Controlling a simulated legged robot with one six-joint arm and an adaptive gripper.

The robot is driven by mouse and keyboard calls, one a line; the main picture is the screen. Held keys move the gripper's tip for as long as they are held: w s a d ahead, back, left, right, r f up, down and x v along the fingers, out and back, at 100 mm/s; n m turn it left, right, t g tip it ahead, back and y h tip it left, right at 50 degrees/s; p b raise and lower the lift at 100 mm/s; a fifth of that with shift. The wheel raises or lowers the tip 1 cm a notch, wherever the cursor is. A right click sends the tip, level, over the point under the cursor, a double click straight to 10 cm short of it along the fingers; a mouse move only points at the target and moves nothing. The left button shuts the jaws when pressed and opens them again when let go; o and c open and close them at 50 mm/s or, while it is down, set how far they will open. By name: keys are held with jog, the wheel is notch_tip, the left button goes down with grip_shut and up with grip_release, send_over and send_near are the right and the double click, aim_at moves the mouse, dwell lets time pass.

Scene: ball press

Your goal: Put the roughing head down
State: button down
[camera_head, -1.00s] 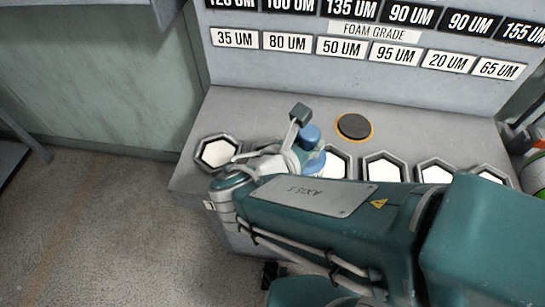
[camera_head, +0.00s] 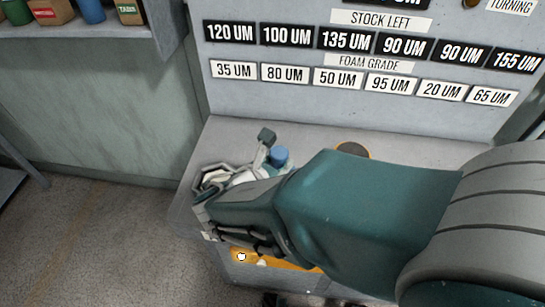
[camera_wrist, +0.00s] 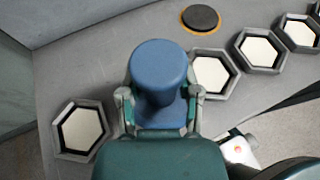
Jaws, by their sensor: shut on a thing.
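My gripper (camera_wrist: 160,100) is shut on a blue, round-topped head, taken as the roughing head (camera_wrist: 158,68). Its two fingers grip it from either side in the wrist view. The head is over the grey bench (camera_wrist: 112,60), between a hexagonal holder with a white inside (camera_wrist: 82,130) at left and another (camera_wrist: 210,75) at right. What lies directly beneath it is hidden, and I cannot tell its height above the bench. In the head view the blue head (camera_head: 279,155) shows behind my arm, which hides the fingers and most holders.
A dark disc with an orange ring (camera_wrist: 201,18) lies behind the holders. More hexagonal holders (camera_wrist: 260,50) run to the right. A panel with foam grade and stock labels (camera_head: 365,65) rises behind the bench. A shelf with containers (camera_head: 90,12) is at upper left.

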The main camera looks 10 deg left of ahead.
jog(key=w+f, duration=0.1)
jog(key=f, duration=0.2)
jog(key=w+a+f, duration=0.1)
jog(key=w+f, duration=0.1)
jog(key=f, duration=0.1)
jog(key=w+a+f, duration=0.1)
jog(key=f, duration=0.1)
jog(key=shift+w+a+f, duration=0.15)
jog(key=shift+a+f, duration=0.05)
jog(key=shift+f, duration=0.2)
jog(key=shift+c, duration=1.5)
grip_release()
jog(key=shift+f, duration=0.15)
jog(key=v, duration=1.2)
jog(key=shift+r, duration=0.2)
